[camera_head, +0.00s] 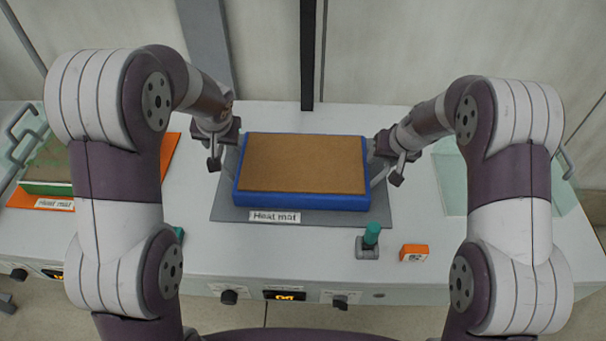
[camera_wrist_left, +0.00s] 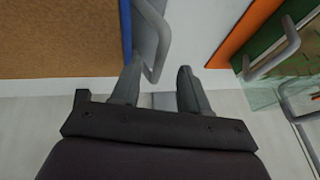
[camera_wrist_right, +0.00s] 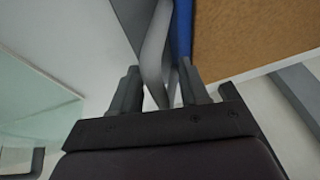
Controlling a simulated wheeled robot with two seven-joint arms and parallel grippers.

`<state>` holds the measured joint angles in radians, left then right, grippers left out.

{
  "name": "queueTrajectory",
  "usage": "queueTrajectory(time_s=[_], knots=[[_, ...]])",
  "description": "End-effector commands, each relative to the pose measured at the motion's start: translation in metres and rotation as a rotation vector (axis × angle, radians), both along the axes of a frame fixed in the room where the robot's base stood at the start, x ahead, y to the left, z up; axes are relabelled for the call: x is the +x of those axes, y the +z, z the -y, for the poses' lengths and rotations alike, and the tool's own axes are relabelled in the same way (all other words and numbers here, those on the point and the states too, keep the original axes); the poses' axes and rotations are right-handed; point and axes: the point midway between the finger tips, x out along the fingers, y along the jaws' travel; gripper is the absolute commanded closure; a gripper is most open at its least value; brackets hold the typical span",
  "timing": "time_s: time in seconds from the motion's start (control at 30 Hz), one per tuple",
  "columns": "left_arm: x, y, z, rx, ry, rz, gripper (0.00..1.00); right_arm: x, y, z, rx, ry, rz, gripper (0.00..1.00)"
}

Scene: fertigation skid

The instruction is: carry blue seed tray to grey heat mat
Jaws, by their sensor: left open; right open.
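The blue seed tray (camera_head: 300,199), filled with flat brown soil, sits level on the grey heat mat (camera_head: 225,208), which carries a "Heat mat" label. My left gripper (camera_head: 222,163) is open at the tray's left side. In the left wrist view the tray's grey left handle (camera_wrist_left: 158,45) reaches down between the spread fingers. My right gripper (camera_head: 388,168) is open at the tray's right side. In the right wrist view the grey right handle (camera_wrist_right: 153,60) lies between its spread fingers. I cannot tell whether either finger touches a handle.
An orange mat (camera_head: 172,150) with a green-edged tray (camera_head: 45,189) and grey handles lies at the left. A teal-topped item (camera_head: 371,236) and a small orange box (camera_head: 414,252) stand in front of the mat. A clear panel (camera_head: 452,180) is at the right. A dark post (camera_head: 307,55) rises behind.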

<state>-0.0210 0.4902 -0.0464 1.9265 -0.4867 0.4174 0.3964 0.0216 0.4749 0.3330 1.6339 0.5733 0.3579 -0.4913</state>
Motion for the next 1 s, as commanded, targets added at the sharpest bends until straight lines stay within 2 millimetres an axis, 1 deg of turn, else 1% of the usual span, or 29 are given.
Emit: queueTrajectory(time_s=[0.03,0.1,0.2,0.3,0.37,0.43,0.6,0.73,0.83,1.0], knots=[[-0.005,0.012,0.003,-0.001,0.000,0.004,0.55,0.000,0.000,0.000,0.000,0.000,0.000,0.55],[-0.011,0.026,0.006,-0.001,0.000,0.003,0.55,0.000,0.000,0.000,0.000,0.000,0.000,0.55],[-0.018,0.041,0.009,-0.001,-0.001,0.001,0.55,0.000,0.000,0.000,0.000,0.000,0.000,0.55],[-0.021,0.049,0.010,0.000,0.000,0.000,0.55,0.000,0.001,0.000,0.000,0.000,0.001,0.55],[-0.023,0.051,0.010,-0.001,0.000,-0.002,0.55,-0.002,0.007,0.002,0.000,0.000,0.003,0.55],[-0.023,0.051,0.011,-0.001,0.000,-0.002,0.55,-0.007,0.019,0.004,0.000,-0.002,0.005,0.55],[-0.023,0.051,0.010,0.000,0.000,-0.002,0.55,-0.025,0.060,0.012,0.000,0.000,0.005,0.55],[-0.023,0.051,0.010,0.000,0.000,-0.002,0.55,-0.037,0.088,0.018,0.000,-0.002,0.005,0.55],[-0.022,0.051,0.010,0.000,0.000,-0.001,0.55,-0.043,0.101,0.021,0.000,0.000,0.003,0.55],[-0.022,0.051,0.010,0.000,0.000,-0.001,0.55,-0.047,0.109,0.022,0.000,-0.001,0.001,0.55]])
